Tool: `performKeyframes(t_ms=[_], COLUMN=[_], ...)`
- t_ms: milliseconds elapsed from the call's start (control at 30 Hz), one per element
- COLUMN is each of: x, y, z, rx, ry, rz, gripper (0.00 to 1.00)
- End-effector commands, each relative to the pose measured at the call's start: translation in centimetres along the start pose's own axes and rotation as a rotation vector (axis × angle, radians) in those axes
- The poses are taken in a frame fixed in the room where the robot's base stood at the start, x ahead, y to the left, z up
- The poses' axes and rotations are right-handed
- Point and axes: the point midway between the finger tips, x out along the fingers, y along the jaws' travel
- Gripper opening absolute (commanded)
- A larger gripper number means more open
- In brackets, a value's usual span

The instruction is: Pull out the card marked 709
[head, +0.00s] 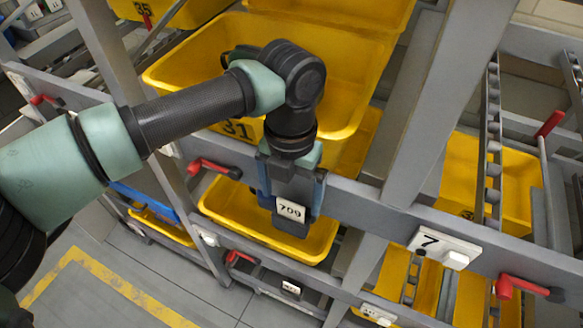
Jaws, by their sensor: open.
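The card marked 709 (291,210) shows as a small pale label with dark digits on a dark grey piece, in front of the rack's grey rail. My gripper (291,208) points down at it from above. Its two blue-grey fingers are open, one on each side of the card in the picture. I cannot tell whether either finger touches it. The gripper body hides what lies directly behind and above the card.
A yellow tray marked 31 (350,75) stands behind my arm, with another yellow tray (222,205) below the rail. Red levers (212,167) stick out along the rails. A white plate marked 7 (440,247) is at right. Open floor (110,275) lies at lower left.

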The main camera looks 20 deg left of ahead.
Motion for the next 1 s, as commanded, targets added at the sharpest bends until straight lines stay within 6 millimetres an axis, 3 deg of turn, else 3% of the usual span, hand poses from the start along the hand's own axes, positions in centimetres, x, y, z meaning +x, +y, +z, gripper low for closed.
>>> performKeyframes(t_ms=[200, 500, 1000], x=[1.8, 2.1, 2.1], y=[0.0, 0.0, 0.0], z=[0.0, 0.1, 0.1], rx=[-0.001, 0.000, 0.000], ry=[0.000, -0.002, -0.002], rz=[-0.001, 0.000, 0.000], gripper=[1.00, 1.00, 0.14])
